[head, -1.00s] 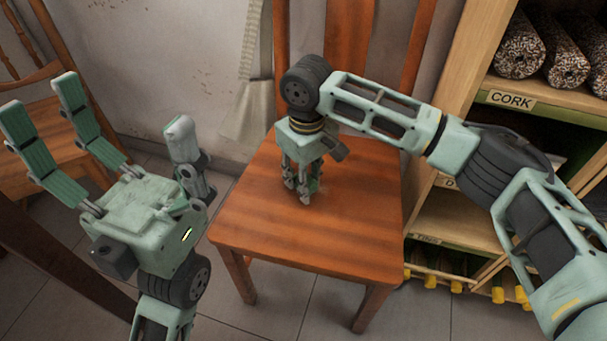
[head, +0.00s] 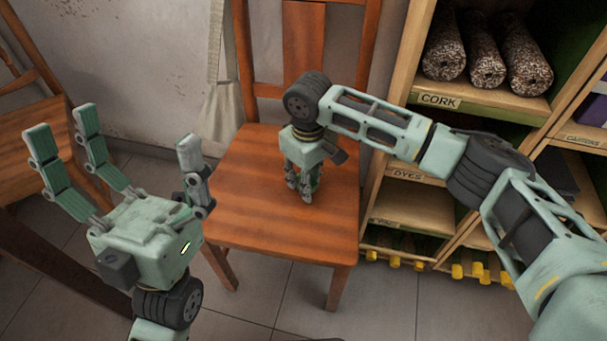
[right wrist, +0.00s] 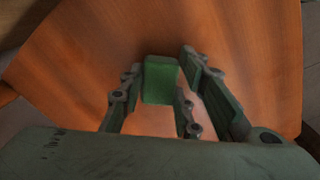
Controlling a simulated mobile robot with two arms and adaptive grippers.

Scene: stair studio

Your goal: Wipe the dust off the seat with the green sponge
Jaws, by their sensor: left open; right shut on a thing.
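The wooden chair's seat (head: 270,215) is orange-brown and in the middle of the head view; it fills most of the right wrist view (right wrist: 235,45). My right gripper (head: 304,192) points down over the seat's middle. In the right wrist view its fingers are shut on the green sponge (right wrist: 160,78), which is at or close to the seat surface. In the head view the sponge is mostly hidden by the fingers. A paler patch shows on the seat beside the fingers in the wrist view. My left gripper (head: 130,165) is open and empty, fingers up, left of the chair.
A wooden shelf unit (head: 395,110) with cork rolls (head: 487,65) and labelled compartments stands right of the chair. Another wooden chair (head: 30,135) is at the far left. A pale cloth (head: 215,115) hangs by the wall. Tiled floor (head: 270,290) shows in front.

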